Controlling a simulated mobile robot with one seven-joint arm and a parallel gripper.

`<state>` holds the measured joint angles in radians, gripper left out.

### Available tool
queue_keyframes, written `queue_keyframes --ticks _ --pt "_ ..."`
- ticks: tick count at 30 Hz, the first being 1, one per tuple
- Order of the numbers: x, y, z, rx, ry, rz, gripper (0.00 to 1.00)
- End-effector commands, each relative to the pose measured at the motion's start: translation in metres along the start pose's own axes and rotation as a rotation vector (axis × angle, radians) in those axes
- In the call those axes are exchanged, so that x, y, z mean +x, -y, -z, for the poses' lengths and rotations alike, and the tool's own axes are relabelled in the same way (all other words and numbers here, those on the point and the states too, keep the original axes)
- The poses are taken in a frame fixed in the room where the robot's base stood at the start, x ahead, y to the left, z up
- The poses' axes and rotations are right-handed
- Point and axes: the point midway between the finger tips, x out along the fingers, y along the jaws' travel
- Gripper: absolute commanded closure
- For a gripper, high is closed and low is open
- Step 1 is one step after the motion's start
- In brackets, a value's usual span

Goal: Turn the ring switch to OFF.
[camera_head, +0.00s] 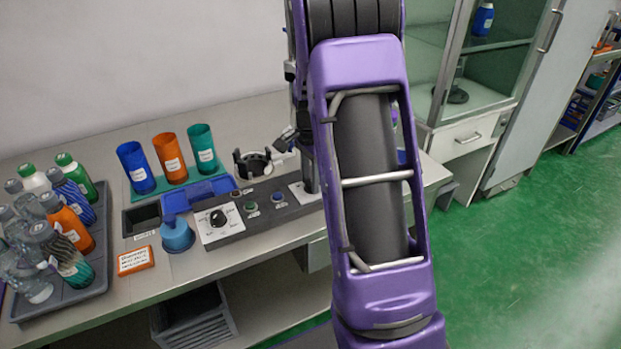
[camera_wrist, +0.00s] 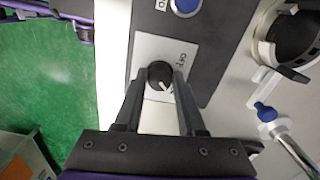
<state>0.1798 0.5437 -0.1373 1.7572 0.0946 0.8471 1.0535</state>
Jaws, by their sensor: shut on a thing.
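The ring switch (camera_wrist: 159,73) is a small black knob on a white plate (camera_wrist: 148,48) at the end of the dark control panel. Part of an OFF label shows on the plate beside the knob in the wrist view. A white pointer mark on the knob faces the lower right of that view. My gripper (camera_wrist: 160,82) has one finger on each side of the knob and is shut on it. In the head view, the plate (camera_head: 299,190) shows at the panel's right end, but my arm hides the knob.
The panel (camera_head: 264,210) also carries a larger dial (camera_head: 218,218) and several buttons. A black ring-shaped holder (camera_head: 252,163) stands behind it. Blue, orange and teal cups (camera_head: 170,158) stand at the back. A grey tray (camera_head: 62,300) of bottles is at left.

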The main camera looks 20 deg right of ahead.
Motion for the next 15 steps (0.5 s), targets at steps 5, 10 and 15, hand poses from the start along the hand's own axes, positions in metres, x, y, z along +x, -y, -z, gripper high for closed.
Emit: queue_keyframes --ticks 5,10,15 --pt "-0.0009 -0.0001 0.0002 -0.052 0.000 0.000 1.00" --pt "-0.0014 -0.0005 0.0005 -0.156 0.000 0.000 1.00" --pt "-0.0015 -0.0009 0.0004 -0.306 0.001 0.000 1.00"
